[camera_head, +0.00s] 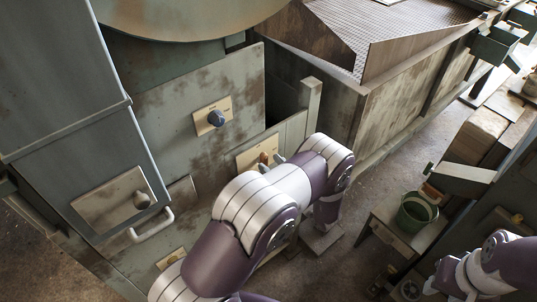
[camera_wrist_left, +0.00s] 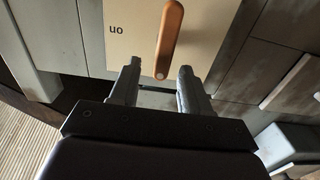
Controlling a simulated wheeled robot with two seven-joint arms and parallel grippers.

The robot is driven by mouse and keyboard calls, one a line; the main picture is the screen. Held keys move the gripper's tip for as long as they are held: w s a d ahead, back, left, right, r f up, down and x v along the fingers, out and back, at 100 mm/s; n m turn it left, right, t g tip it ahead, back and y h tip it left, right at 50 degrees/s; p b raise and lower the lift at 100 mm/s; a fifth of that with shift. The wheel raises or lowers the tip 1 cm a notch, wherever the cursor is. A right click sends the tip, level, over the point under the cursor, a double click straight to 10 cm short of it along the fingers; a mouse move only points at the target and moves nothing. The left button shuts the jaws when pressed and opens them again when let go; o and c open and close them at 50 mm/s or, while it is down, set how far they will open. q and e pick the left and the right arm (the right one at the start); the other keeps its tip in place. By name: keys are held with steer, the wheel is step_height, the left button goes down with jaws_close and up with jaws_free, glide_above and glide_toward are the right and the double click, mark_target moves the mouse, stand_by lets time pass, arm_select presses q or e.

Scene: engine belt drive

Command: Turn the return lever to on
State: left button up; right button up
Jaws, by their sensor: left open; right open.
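The return lever is an orange-brown handle (camera_wrist_left: 168,38) on a cream plate (camera_wrist_left: 220,22). In the left wrist view it stands nearly upright, leaning slightly. The plate's "on" label (camera_wrist_left: 116,30) appears upside down, left of the lever. My left gripper (camera_wrist_left: 160,70) is open, and the lever's near end shows between its fingertips; I cannot tell whether they touch. In the head view the lever (camera_head: 264,157) is small beside the left gripper (camera_head: 271,162), and my left arm covers part of the plate. My right gripper (camera_head: 407,290) is open at the lower right, far from the lever.
A dark round knob (camera_head: 216,118) on another plate sits above the lever. At left is a cabinet with a knob (camera_head: 142,200) and a white bar handle (camera_head: 152,226). A green bucket (camera_head: 416,212) stands on a small table at right.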

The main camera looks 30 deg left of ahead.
arm_select(q)
steer(key=shift+s+x, duration=0.2)
steer(key=shift+x, duration=1)
steer(key=shift+w, duration=0.1)
steer(key=shift+c, duration=0.6)
jaws_close()
arm_select(e)
steer(key=shift+s+r, duration=0.15)
steer(key=shift+r, duration=0.35)
steer(key=shift+f, duration=0.15)
arm_select(q)
steer(key=m+b, duration=0.1)
steer(key=m, duration=0.5)
steer(key=w+f+m+b, duration=0.1)
steer(key=m+b, duration=0.1)
steer(key=m, duration=0.3)
steer(key=w+d+f+m+b, duration=0.1)
steer(key=m, duration=0.5)
steer(key=shift+w+f+m, duration=0.15)
steer(key=shift+m, duration=0.15)
arm_select(e)
step_height(320, 180, down, 5)
steer(key=shift+r, duration=0.2)
arm_select(q)
steer(key=shift+m+b, duration=0.3)
